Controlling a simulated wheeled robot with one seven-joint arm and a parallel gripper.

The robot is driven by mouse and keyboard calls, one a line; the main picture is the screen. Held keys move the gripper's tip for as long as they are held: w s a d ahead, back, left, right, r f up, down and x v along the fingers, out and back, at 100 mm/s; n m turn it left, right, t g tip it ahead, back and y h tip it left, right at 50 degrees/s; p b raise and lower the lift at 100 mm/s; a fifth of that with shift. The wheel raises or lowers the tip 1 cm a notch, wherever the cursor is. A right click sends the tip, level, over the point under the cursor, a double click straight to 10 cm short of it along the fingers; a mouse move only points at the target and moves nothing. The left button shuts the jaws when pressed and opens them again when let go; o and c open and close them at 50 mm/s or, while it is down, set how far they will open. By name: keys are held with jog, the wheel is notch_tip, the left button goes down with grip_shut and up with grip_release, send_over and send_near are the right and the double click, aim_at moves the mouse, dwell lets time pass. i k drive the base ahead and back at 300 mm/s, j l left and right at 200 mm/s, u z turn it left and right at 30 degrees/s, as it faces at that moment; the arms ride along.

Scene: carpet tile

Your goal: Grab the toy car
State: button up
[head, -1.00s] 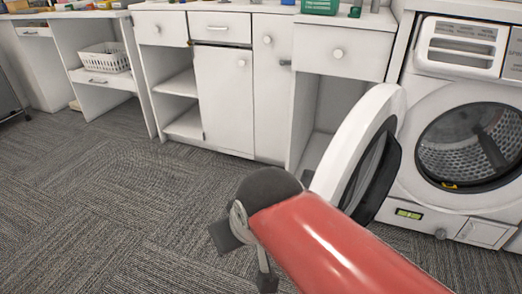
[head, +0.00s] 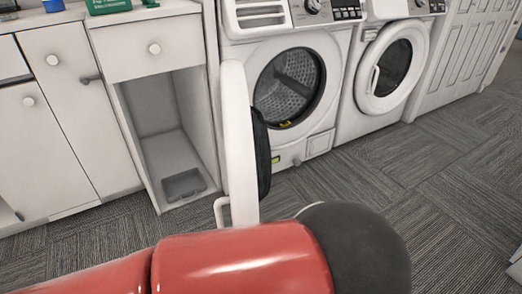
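I cannot make out a toy car anywhere in the head view. My red arm crosses the bottom of the picture and ends in a dark rounded joint. My gripper itself does not show, so its state and any contact are hidden. The arm covers part of the floor in front of the machines.
A front-loading machine (head: 307,150) stands with its white door (head: 238,140) swung open close to my arm. A second machine (head: 361,115) is shut. An open cabinet (head: 207,120) holds a dark tray (head: 184,184). The carpet (head: 430,190) at right is mostly clear.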

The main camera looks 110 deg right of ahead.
aim_at(285, 123)
jog(key=z, duration=3.55)
jog(key=i+l, duration=0.1)
jog(key=l, duration=0.2)
jog(key=i+l, duration=0.15)
jog(key=l, duration=0.2)
jog(key=i+l, duration=0.1)
jog(key=l, duration=0.2)
jog(key=i+l, duration=0.1)
jog(key=l, duration=0.25)
jog(key=i+l+u, duration=0.4)
jog(key=i+l, duration=0.2)
jog(key=i+l+u, duration=0.2)
jog(key=l, duration=0.2)
jog(key=i+l+u, duration=0.2)
jog(key=l, duration=0.25)
jog(key=i+l+u, duration=0.2)
jog(key=l, duration=0.25)
jog(key=i, duration=0.1)
